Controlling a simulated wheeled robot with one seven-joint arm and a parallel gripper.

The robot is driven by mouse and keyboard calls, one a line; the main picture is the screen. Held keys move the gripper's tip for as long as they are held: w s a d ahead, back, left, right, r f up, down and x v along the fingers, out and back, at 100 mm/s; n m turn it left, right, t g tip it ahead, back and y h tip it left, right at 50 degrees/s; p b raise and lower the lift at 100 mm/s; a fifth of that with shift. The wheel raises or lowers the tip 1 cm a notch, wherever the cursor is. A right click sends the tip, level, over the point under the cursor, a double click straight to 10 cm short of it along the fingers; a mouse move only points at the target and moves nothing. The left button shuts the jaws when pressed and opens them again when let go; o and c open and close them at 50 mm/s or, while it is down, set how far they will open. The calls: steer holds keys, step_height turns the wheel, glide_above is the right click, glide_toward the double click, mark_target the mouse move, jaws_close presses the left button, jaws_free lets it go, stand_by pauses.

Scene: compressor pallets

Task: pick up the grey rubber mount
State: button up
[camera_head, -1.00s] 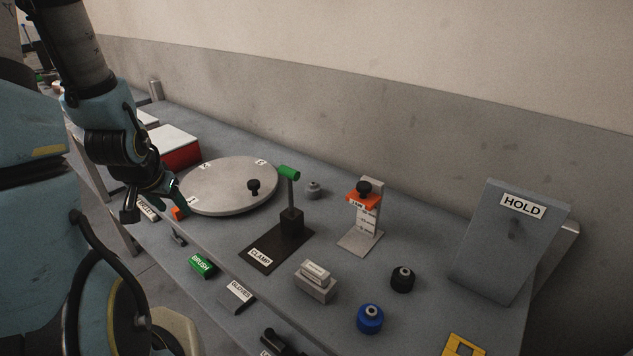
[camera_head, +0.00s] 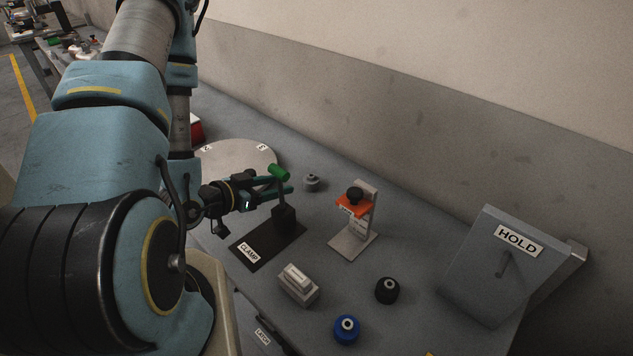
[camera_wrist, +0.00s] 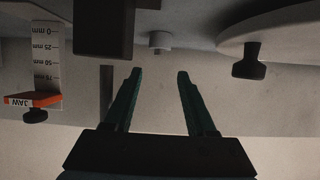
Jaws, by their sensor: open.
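The grey rubber mount (camera_head: 311,183) is a small round grey piece with a narrower top. It stands on the bench behind the clamp post in the head view. In the wrist view the mount (camera_wrist: 160,41) is at the top centre, beyond the fingertips and roughly in line with the gap between them. My gripper (camera_head: 290,184) reaches in from the left beside the clamp post, its green fingers pointing at the mount. In the wrist view my gripper (camera_wrist: 159,72) is open and empty, apart from the mount.
The clamp stand (camera_head: 284,217) with its green handle (camera_head: 278,172) is right at my fingers. A round turntable (camera_head: 240,155) lies left. A gauge stand with an orange jaw (camera_head: 353,206) is right. Black (camera_head: 387,291) and blue (camera_head: 347,329) mounts and a HOLD panel (camera_head: 505,265) stand farther right.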

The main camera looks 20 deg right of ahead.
mark_target(310, 176)
steer(key=b+x, duration=0.3)
steer(key=shift+d+f+b, duration=0.1)
steer(key=shift+f+b, duration=0.2)
steer(key=shift+f, duration=0.1)
steer(key=shift+w+d+b, duration=0.35)
steer(key=shift+d+b, duration=0.35)
steer(key=shift+b, duration=0.25)
steer(key=shift+b+x, duration=0.8)
steer(key=shift+b, duration=0.25)
steer(key=shift+r+p+x, duration=0.25)
steer(key=shift+p+x, duration=0.75)
steer(key=shift+x, duration=0.95)
steer(key=shift+f, duration=0.1)
jaws_close()
